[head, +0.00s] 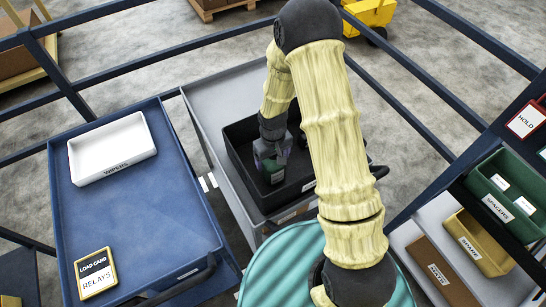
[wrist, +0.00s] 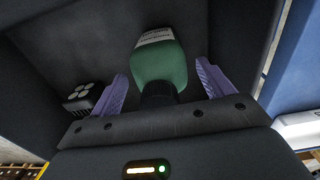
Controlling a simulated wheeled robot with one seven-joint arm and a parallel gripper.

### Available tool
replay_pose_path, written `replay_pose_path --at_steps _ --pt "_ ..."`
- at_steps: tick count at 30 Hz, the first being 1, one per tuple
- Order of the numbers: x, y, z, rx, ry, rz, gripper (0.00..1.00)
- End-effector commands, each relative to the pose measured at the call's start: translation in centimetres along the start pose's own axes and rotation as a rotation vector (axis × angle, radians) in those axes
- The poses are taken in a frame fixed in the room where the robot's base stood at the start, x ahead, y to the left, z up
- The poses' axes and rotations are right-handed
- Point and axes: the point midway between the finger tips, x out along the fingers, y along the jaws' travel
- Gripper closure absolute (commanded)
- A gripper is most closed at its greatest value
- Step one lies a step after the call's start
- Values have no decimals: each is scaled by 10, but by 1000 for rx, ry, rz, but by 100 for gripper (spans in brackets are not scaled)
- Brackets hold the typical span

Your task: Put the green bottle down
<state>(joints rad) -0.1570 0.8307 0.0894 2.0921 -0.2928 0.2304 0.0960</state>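The green bottle (head: 274,175) is inside a black bin (head: 236,138) on the grey trolley. In the wrist view the green bottle (wrist: 160,62) shows a white label and a dark neck toward my gripper. My gripper (head: 270,153) reaches down into the bin over the bottle. In the wrist view the two purple fingers of my gripper (wrist: 162,88) stand apart, one on each side of the bottle's neck, with narrow gaps visible. The bottle's base and its contact with the bin floor are hidden.
A small dark block with pale round tops (wrist: 82,95) is in the bin beside my finger. A blue trolley tray (head: 150,210) at left holds a white WIPERS bin (head: 112,150) and a RELAYS load card (head: 95,273). Green and yellow bins stand at right. Dark rails surround the area.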

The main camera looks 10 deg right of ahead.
Motion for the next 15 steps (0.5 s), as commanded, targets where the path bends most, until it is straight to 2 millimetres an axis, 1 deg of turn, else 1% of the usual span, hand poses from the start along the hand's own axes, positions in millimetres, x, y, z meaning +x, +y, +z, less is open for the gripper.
replay_pose_path --at_steps 8,11,15 --pt "-8 3 0 7 2 0 20" --pt "-18 3 0 5 3 1 20" --pt "-37 2 -1 5 6 1 20"
